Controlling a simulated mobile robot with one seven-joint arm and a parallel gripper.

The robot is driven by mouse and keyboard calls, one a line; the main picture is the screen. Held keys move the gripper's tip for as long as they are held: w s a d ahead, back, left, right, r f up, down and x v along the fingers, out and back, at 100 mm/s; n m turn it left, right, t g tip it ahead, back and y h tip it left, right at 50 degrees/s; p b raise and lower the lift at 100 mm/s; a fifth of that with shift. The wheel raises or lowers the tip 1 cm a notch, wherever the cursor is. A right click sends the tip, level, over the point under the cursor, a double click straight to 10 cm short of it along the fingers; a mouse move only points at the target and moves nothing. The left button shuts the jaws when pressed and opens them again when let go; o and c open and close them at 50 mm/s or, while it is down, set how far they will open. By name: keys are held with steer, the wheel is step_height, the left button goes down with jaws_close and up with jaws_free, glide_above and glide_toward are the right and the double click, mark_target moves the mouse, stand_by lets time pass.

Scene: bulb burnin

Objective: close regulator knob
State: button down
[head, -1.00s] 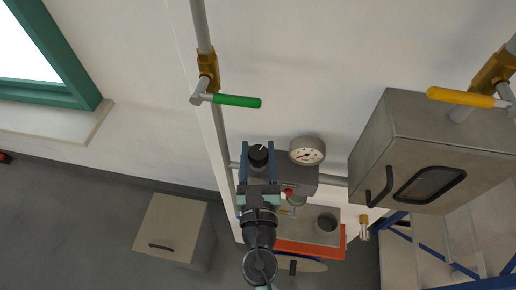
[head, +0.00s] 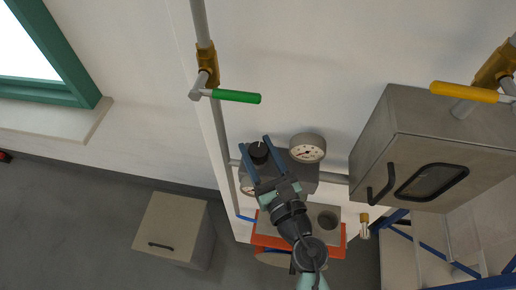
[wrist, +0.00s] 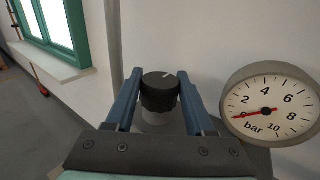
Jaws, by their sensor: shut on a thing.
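The regulator knob (head: 258,150) is black and round with a white mark on top, and sits on a grey regulator body on the wall pipe. In the wrist view the knob (wrist: 159,91) has ridged sides, and its mark points up and slightly right. My gripper (head: 256,144) has its two blue fingers on either side of the knob and is shut on it. The fingers also show in the wrist view (wrist: 159,75). A round white gauge (wrist: 268,106) marked in bar is right of the knob, its red needle near the low end of the scale.
A green-handled valve (head: 236,96) is on the pipe above. A yellow-handled valve (head: 465,92) and a grey cabinet (head: 410,115) with a window are to the right. An orange-edged unit (head: 335,236) is below.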

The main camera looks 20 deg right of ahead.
steer(key=shift+n+y, duration=0.3)
steer(key=shift+y, duration=0.2)
steer(key=shift+c, duration=1.3)
jaws_free()
steer(key=shift+h, duration=0.5)
